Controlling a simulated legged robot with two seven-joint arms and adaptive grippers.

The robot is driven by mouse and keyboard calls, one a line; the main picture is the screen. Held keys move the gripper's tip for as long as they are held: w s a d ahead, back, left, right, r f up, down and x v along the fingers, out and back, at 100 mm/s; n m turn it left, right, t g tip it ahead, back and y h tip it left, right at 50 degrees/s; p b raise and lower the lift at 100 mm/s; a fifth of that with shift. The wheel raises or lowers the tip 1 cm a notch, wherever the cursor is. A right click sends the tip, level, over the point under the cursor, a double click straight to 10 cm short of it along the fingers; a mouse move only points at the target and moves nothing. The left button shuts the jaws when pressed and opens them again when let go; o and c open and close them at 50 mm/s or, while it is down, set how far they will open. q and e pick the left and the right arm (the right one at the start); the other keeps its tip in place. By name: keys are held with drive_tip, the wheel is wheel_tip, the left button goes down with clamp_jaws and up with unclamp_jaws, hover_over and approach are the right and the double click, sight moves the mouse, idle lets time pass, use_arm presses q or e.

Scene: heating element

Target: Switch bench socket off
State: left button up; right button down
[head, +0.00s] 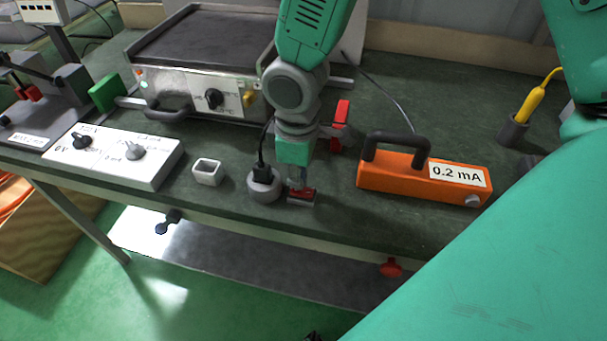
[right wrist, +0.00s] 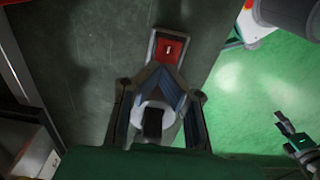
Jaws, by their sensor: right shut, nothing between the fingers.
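The bench socket (head: 264,187) is a round grey unit on the bench near its front edge, with a black plug and cord in it. A red rocker switch (head: 302,193) in a grey frame sits just right of it. In the right wrist view the red switch (right wrist: 170,49) shows a small white mark and lies just beyond the fingertips. My right gripper (head: 298,184) points down over the switch, shut and empty; contact cannot be told. The socket and plug (right wrist: 153,120) show below the fingertips there. A dark jointed device (right wrist: 293,138), possibly my left gripper, is at the right edge.
Left of the socket are a small white open box (head: 207,172) and a white control box (head: 115,155) with knobs. An orange meter (head: 400,180) reading 0.2 mA stands to the right. A hotplate (head: 200,85) is behind. A yellow probe (head: 533,103) stands far right.

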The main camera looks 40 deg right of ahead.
use_arm(q)
drive_tip(key=shift+a, duration=0.1)
use_arm(e)
drive_tip(key=shift+a+f, duration=0.1)
use_arm(q)
drive_tip(key=shift+a+f, duration=0.3)
use_arm(e)
drive_tip(key=shift+a+f, duration=0.2)
drive_tip(key=shift+a, duration=0.1)
use_arm(q)
drive_tip(key=shift+d+b, duration=0.25)
drive_tip(key=shift+b, duration=0.05)
use_arm(e)
drive_tip(key=shift+d+f, duration=0.25)
wheel_tip(320, 180, up, 2)
drive_tip(key=shift+a+r+p, duration=0.1)
drive_tip(key=shift+a+p, duration=0.05)
drive_tip(key=shift+p, duration=1.05)
wheel_tip(320, 180, up, 5)
drive_tip(key=p, duration=0.5)
use_arm(q)
wheel_tip(320, 180, up, 8)
drive_tip(key=shift+f, duration=0.15)
